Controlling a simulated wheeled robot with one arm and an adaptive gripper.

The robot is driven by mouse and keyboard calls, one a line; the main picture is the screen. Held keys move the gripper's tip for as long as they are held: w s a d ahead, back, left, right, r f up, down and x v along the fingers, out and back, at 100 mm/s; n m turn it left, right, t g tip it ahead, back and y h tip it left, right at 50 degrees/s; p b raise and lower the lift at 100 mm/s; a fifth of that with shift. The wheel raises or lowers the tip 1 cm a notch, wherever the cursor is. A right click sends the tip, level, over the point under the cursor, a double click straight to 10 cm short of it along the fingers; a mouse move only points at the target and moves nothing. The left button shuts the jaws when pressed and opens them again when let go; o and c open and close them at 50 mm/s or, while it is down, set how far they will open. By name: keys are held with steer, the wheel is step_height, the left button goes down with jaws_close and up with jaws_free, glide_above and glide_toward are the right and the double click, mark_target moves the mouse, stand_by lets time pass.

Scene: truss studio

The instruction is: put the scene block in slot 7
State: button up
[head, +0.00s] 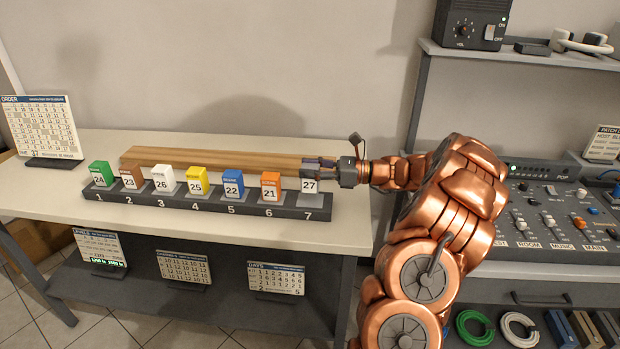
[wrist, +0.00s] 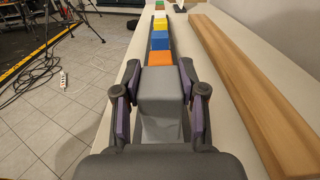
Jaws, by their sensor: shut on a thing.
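The block marked 27 (head: 309,186) is grey with a white number face and is at slot 7, the right end of the dark numbered rack (head: 285,211). I cannot tell whether it rests fully in the slot or is slightly above it. My gripper (head: 318,168) reaches in from the right and is shut on this block. In the wrist view, the purple finger pads of my gripper (wrist: 159,105) flank the grey block (wrist: 160,83). Slots 1 to 6 hold the green 24, brown 23, white 26, yellow 25, blue 22 and orange 21 (head: 270,186) blocks.
A long wooden beam (head: 215,158) lies on the white table (head: 125,222) behind the rack. An order calendar (head: 42,128) stands at the left. A mixing console (head: 560,215) is at the right. Several number cards stand on the shelf below.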

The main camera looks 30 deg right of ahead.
mark_target(308, 186)
steer(key=shift+f, duration=1.65)
steer(key=shift+f, duration=0.15)
steer(key=o, duration=1.2)
